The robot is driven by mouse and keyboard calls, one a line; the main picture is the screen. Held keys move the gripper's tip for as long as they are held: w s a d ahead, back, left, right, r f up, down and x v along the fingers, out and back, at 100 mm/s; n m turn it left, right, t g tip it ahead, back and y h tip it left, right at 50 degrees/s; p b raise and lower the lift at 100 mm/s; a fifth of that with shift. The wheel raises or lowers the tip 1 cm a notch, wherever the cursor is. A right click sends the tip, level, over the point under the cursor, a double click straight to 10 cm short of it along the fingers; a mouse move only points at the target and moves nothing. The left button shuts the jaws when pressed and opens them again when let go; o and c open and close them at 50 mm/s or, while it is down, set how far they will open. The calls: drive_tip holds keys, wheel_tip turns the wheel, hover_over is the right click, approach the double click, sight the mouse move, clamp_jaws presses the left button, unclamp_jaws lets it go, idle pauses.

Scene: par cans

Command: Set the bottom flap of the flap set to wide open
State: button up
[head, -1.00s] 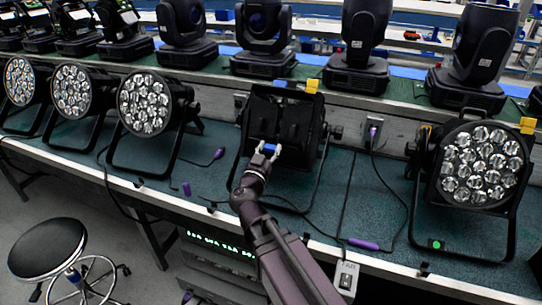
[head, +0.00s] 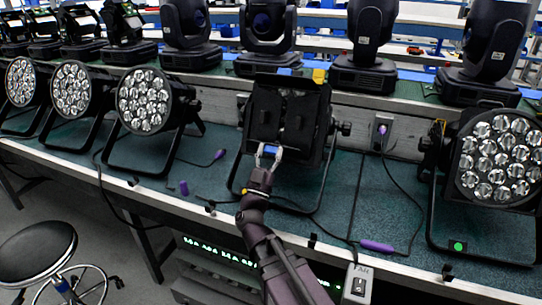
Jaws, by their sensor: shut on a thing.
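The flap set (head: 292,112) is a black barn-door frame on the front of a par can that stands on the bench in the middle of the head view. A wide top flap and two dark side flaps show. My gripper (head: 269,150) is at its lower edge, with its light fingers on either side of a small blue piece (head: 270,149). It appears shut on the bottom flap there. The bottom flap is mostly hidden or too dark to make out, so its angle cannot be told.
A par can with bare lenses (head: 497,157) stands at the right, and several more (head: 144,101) at the left. Moving-head lights (head: 266,35) line the shelf behind. Cables and a purple connector (head: 377,246) lie on the green bench. A stool (head: 35,248) stands at front left.

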idle(0.4)
drive_tip(key=o, duration=1.2)
drive_tip(key=shift+c, duration=0.2)
drive_tip(key=shift+r+p, duration=0.3)
drive_tip(key=shift+p, duration=0.3)
